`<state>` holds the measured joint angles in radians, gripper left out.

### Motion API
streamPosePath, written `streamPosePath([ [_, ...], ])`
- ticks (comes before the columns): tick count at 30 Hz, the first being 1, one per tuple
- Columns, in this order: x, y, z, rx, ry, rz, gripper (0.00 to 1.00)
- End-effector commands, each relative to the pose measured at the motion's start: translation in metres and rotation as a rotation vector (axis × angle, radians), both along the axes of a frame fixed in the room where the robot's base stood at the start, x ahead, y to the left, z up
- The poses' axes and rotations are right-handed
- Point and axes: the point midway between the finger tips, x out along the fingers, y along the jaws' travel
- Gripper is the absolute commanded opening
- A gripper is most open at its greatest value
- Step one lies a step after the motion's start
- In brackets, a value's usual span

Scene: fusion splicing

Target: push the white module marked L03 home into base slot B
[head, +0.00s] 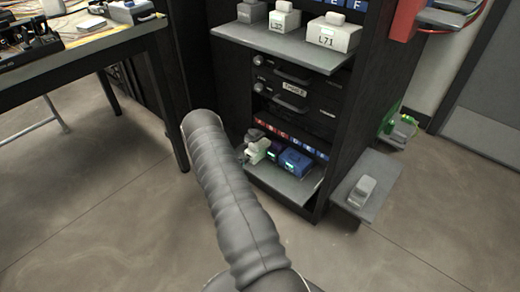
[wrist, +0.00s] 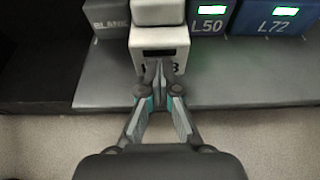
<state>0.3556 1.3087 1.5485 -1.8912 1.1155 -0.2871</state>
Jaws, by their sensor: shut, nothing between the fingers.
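The white module (wrist: 160,39) stands in the middle of the wrist view, on the dark grey shelf. In the head view a white module (head: 256,150) shows small on the lower shelf, partly behind my arm. The slot letter is not visible in the wrist view.
A grey module marked BLANK (wrist: 106,18) is close on the left. Blue modules L50 (wrist: 209,22) and L72 (wrist: 272,22) stand on the right. The shelf (wrist: 245,92) is bare in front of them. An upper shelf (head: 270,42) with white modules overhangs; a side tray (head: 378,200) sticks out right.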

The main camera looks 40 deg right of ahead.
Motion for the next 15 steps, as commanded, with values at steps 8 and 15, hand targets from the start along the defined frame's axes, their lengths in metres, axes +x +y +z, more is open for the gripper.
streamPosePath([
  [8, 0.001, -0.015, -0.001, 0.0, -0.002, -0.002, 0.0],
  [15, 0.002, -0.027, -0.002, 0.001, 0.0, 0.0, 0.0],
])
